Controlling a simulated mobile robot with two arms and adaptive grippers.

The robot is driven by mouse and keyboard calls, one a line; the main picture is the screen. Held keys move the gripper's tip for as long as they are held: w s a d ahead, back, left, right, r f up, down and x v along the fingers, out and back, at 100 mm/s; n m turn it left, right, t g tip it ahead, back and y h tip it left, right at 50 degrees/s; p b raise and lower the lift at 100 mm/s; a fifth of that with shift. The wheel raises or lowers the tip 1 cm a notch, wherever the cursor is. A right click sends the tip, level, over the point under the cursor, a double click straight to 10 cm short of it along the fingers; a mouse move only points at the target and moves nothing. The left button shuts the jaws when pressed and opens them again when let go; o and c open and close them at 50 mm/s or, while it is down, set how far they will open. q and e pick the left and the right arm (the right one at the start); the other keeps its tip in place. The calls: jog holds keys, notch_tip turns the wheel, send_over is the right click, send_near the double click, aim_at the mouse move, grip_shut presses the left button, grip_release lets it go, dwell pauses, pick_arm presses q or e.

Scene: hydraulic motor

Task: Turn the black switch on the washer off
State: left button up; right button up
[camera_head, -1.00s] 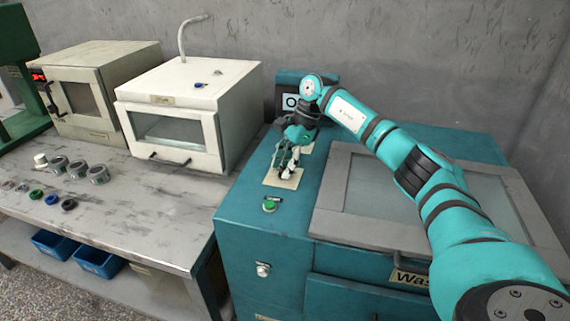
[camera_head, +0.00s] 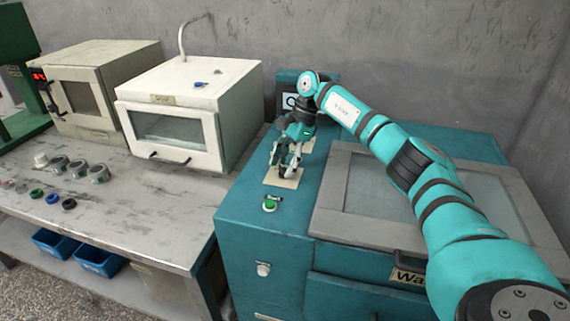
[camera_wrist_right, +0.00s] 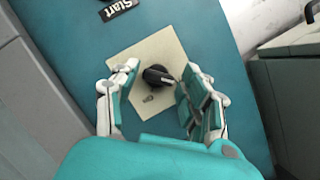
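The teal washer (camera_head: 250,240) stands at the right in the head view. Its black switch (camera_wrist_right: 157,76) sits on a cream square plate (camera_wrist_right: 150,48), with its pointer towards the right in the wrist view. My right gripper (camera_head: 283,170) is over this plate, pointing down. In the wrist view my right gripper (camera_wrist_right: 160,82) is open, with one finger on each side of the switch. The right finger is close to the pointer's tip; I cannot tell whether it touches. The switch is mostly hidden by the fingers in the head view. My left gripper is not in view.
A green button (camera_head: 271,203) is on the washer top, in front of the plate. The washer's grey-framed glass lid (camera_head: 330,205) is to the right. A white oven-like box (camera_head: 220,95) stands on the bench (camera_head: 150,230) to the left, with several small rings.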

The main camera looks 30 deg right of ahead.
jog(key=shift+o, duration=0.8)
jog(key=shift+f, duration=0.1)
jog(key=v, duration=1.2)
jog(key=shift+a, duration=0.1)
